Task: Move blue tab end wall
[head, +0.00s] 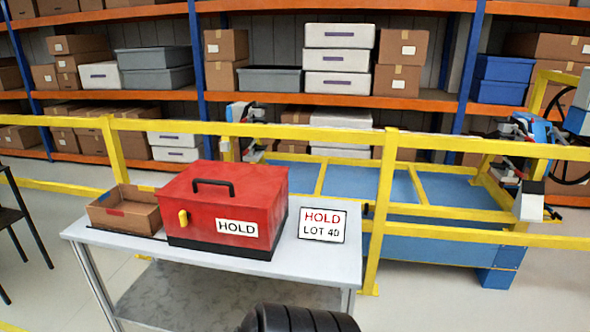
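A small open cardboard box (140,218) sits at the left end of the grey table (300,262). A small blue tab (106,195) shows at its left side, and a small red mark (117,212) shows on its near side. Most of the box's inside is hidden at this angle. Neither of my grippers can be made out. A black ribbed shape at the bottom edge seems to be part of my own body.
A red case (215,200) with a black handle and HOLD label stands right beside the box. A HOLD LOT 40 sign (322,225) is at its right. A yellow rail (400,140) runs behind the table. A dark chair (18,215) is at left.

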